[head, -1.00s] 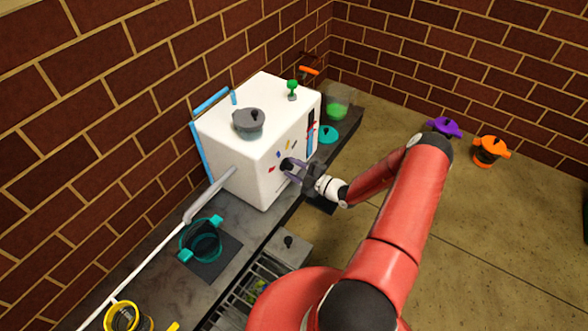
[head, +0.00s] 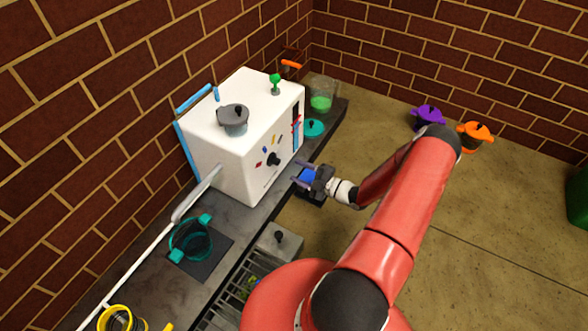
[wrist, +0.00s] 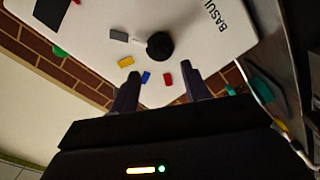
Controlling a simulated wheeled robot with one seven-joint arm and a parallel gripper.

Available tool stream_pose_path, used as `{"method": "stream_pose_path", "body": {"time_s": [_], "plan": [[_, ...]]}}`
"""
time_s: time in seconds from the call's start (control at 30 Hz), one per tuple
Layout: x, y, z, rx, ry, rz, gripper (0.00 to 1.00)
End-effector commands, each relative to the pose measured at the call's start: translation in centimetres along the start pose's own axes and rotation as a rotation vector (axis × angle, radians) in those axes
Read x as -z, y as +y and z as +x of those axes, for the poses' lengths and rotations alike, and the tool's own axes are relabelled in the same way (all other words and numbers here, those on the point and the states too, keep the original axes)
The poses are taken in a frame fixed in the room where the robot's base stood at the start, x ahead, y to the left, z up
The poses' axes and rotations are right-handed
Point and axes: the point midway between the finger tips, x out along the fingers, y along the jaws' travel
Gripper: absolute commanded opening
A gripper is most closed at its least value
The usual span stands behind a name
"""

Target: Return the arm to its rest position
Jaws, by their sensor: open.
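My gripper (head: 306,171) is open and empty in the head view, held just off the front face of the white box-shaped machine (head: 222,158). The black knob (head: 273,159) on that face is apart from my fingers. In the wrist view my two dark fingers (wrist: 160,88) are spread, and the knob (wrist: 159,46) lies beyond their tips. My red arm reaches from the lower right of the head view toward the machine.
A grey pot (head: 233,121) stands on the machine. A teal pot (head: 190,242) and a yellow pot (head: 118,319) stand on the dark counter (head: 160,284). A jar with green contents (head: 321,98) is at the counter's far end. Purple (head: 428,117) and orange (head: 474,135) pots lie right, beyond open floor.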

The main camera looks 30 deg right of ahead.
Motion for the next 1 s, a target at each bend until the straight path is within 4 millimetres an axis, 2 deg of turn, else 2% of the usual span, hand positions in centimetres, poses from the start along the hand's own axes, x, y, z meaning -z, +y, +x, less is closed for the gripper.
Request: {"method": "stream_pose_path", "body": {"time_s": [0.47, 0.57, 0.67, 0.77, 1.0], "plan": [[0.1, 0.0, 0.0, 0.001, 0.002, -0.002, 0.47], [0.7, 0.6, 0.3, 0.023, 0.023, -0.046, 0.47], [2.4, 1.9, 1.1, 0.084, 0.085, -0.170, 0.47], [5.3, 3.6, 2.0, 0.176, 0.190, -0.375, 0.47], [13.5, 7.3, 3.3, 0.372, 0.523, -0.940, 0.47]]}}
